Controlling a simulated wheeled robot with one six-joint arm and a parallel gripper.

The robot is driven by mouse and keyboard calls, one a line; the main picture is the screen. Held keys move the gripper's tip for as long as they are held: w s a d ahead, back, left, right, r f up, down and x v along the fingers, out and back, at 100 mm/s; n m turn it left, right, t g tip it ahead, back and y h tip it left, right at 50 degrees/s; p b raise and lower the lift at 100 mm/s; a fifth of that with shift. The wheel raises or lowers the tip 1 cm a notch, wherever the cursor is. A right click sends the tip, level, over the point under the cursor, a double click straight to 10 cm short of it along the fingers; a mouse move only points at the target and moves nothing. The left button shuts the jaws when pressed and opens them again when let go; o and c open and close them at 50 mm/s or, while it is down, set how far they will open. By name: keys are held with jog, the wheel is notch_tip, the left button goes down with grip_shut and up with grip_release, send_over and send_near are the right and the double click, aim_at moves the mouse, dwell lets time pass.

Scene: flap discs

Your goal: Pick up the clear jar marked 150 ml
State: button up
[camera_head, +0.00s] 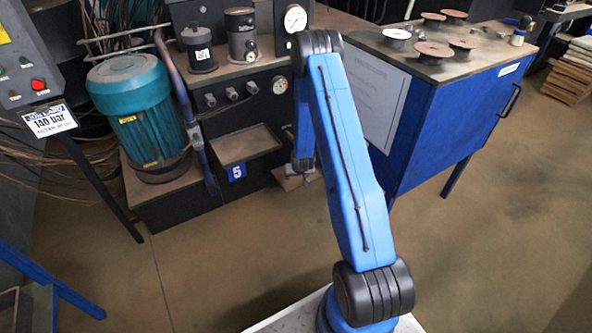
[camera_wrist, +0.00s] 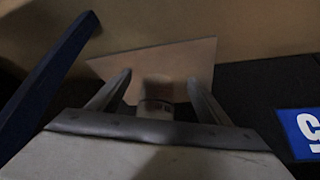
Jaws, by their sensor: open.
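My gripper (camera_wrist: 160,77) points down, with its two fingers apart in the wrist view. A small, roundish, partly see-through thing (camera_wrist: 157,108) shows between the finger bases, low in that view. It may be the clear jar, but no 150 ml mark can be read and its lower part is hidden. Beyond the fingertips is a flat tan plate (camera_wrist: 197,58) with a dark patch on it. In the head view my gripper is small, beside the black machine front and partly behind my blue arm.
A blue sign with a white 5 (camera_head: 237,172) is on the black stand; it also shows in the wrist view (camera_wrist: 304,130). A teal motor (camera_head: 140,105) stands left. A blue cabinet (camera_head: 440,125) with several discs on top stands right. The floor in front is clear.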

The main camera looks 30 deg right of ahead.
jog(key=w, duration=0.1)
jog(key=w+d, duration=0.1)
jog(key=w, duration=0.1)
jog(key=w+d, duration=0.1)
jog(key=w, duration=0.1)
jog(key=shift+f, duration=0.1)
jog(key=shift+w+f, duration=0.2)
jog(key=shift+f, duration=0.25)
jog(key=shift+c, duration=0.6)
jog(key=c, duration=1.2)
jog(key=shift+c, duration=0.2)
jog(key=shift+a+r, duration=0.15)
